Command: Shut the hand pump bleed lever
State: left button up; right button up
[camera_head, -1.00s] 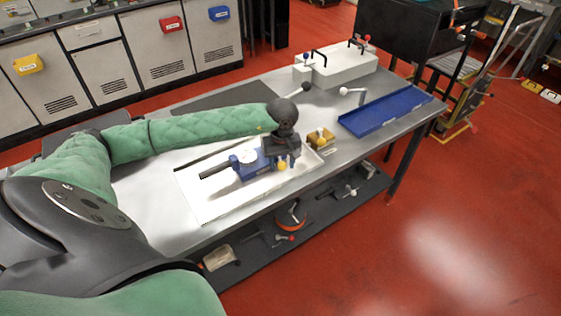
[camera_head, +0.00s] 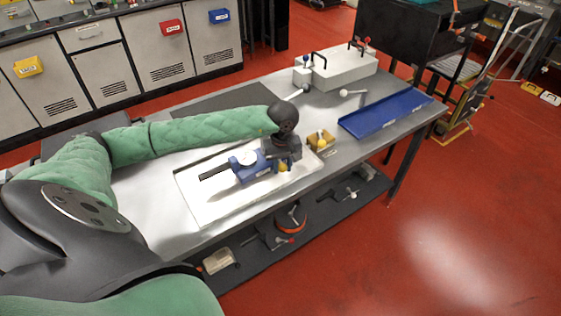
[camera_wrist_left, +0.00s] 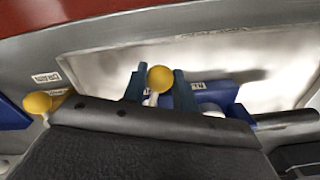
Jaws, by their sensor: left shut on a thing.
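The hand pump (camera_head: 245,170) has a blue body, a round white gauge and a black handle. It lies on the white tray (camera_head: 212,213). Its blue body also shows in the left wrist view (camera_wrist_left: 213,95). The bleed lever ends in a yellow ball (camera_head: 283,168) at the pump's right end. My left gripper (camera_head: 281,163) is over that end. In the left wrist view its two dark fingers (camera_wrist_left: 157,86) stand on either side of the lever's yellow ball (camera_wrist_left: 160,78), shut on the lever. The lever's base is mostly hidden. My right gripper is out of view.
A yellow-ball lever on a brass-coloured block (camera_head: 318,142) stands close right of the tray; another yellow ball (camera_wrist_left: 38,102) shows left in the wrist view. A blue tray (camera_head: 385,117), a white box (camera_head: 343,68) and a loose-looking lever (camera_head: 352,92) are farther right.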

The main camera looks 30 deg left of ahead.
pick_arm(q)
jog(key=shift+w+d+n+b, duration=0.5)
jog(key=shift+w+n, duration=0.1)
jog(key=shift+n, duration=0.5)
jog(key=shift+w+d+n+b, duration=0.2)
jog(key=shift+w+n+b, duration=0.25)
jog(key=shift+n, duration=0.35)
jog(key=shift+w+d+n, duration=0.1)
jog(key=shift+w+n, duration=0.15)
jog(key=shift+n, duration=0.25)
